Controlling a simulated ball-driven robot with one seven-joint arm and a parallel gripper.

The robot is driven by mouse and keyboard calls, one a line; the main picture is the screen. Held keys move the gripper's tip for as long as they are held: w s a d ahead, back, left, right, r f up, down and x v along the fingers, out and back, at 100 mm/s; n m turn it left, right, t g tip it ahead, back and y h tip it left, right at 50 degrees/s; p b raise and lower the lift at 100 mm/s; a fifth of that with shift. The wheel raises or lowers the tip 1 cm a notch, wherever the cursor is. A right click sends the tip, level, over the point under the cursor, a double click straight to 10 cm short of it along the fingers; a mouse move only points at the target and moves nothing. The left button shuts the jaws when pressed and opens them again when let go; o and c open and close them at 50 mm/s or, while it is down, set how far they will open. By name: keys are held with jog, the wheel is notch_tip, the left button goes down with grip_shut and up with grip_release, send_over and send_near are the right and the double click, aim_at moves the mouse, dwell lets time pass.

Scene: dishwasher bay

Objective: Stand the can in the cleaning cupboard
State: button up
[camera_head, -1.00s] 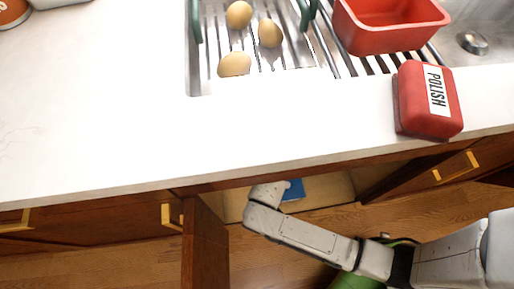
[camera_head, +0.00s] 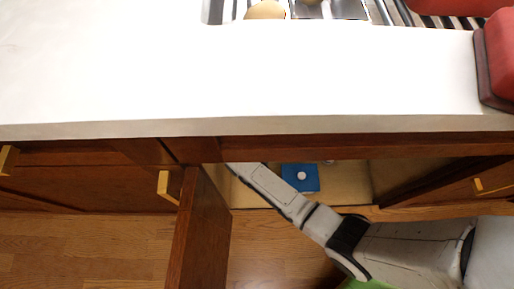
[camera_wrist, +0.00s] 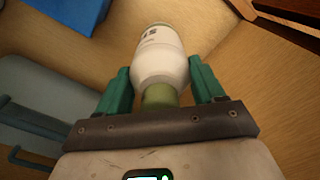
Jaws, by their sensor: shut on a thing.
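In the wrist view my gripper (camera_wrist: 160,88) is shut on a white can (camera_wrist: 160,50) with dark lettering. The green jaws sit on either side of its narrower greenish end, and the white body points away from my palm. I cannot tell whether the can touches a surface. In the head view my arm reaches under the counter into the open cleaning cupboard (camera_head: 345,185); my gripper and the can are hidden there by the counter edge.
A blue object (camera_head: 301,184) with a small white round spot lies on the cupboard floor; a blue object (camera_wrist: 65,12) also shows in the wrist view. A grey-blue object (camera_wrist: 40,110) is at left. An open wooden door (camera_head: 200,225) stands left of my arm. A red block (camera_head: 500,55) is on the counter.

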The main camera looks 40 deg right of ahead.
jog(key=shift+f, duration=0.95)
jog(key=shift+f+b, duration=0.2)
jog(key=shift+b, duration=0.1)
jog(key=o, duration=1.7)
jog(key=shift+c, duration=0.2)
notch_tip(320, 180, up, 12)
jog(key=p, duration=0.6)
jog(key=shift+r, duration=0.15)
